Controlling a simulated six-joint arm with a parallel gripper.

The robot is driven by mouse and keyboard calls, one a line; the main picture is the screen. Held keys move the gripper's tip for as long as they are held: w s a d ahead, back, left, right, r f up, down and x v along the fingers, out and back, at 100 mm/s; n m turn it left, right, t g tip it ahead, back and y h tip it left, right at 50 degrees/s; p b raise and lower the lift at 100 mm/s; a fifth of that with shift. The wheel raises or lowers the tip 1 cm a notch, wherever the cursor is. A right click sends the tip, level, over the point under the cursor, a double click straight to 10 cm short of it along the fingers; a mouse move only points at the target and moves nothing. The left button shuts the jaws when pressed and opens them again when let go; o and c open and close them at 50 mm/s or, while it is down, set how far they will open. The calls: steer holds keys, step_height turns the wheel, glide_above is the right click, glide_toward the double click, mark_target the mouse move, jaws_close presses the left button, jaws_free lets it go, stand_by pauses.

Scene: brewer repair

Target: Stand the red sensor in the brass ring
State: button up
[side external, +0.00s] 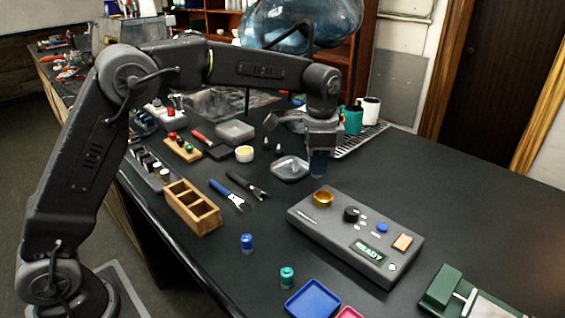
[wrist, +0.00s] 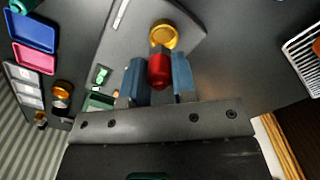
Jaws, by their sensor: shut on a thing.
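The red sensor (wrist: 159,72) shows in the wrist view, held between the two blue fingers of my gripper (wrist: 159,82). In the side external view my gripper (side external: 319,168) points down, and I cannot make out the sensor there. The brass ring (side external: 322,198) sits on top of the grey console (side external: 300,225), near its left end. My gripper is above the ring and apart from it. In the wrist view the ring (wrist: 163,36) shows just beyond the sensor, partly overlapped by the sensor's dark end.
The console carries a black knob (side external: 352,214), a blue button and a READY display (side external: 368,251).

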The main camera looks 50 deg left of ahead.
steer(key=w+d, duration=0.1)
steer(key=w, duration=0.1)
glide_above(323, 200)
steer(key=shift+f, duration=2.35)
steer(key=shift+f, duration=0.45)
steer(key=shift+f, duration=0.3)
steer(key=shift+f, duration=0.5)
stand_by(0.6)
steer(key=o, duration=1)
steer(key=shift+o, duration=0.4)
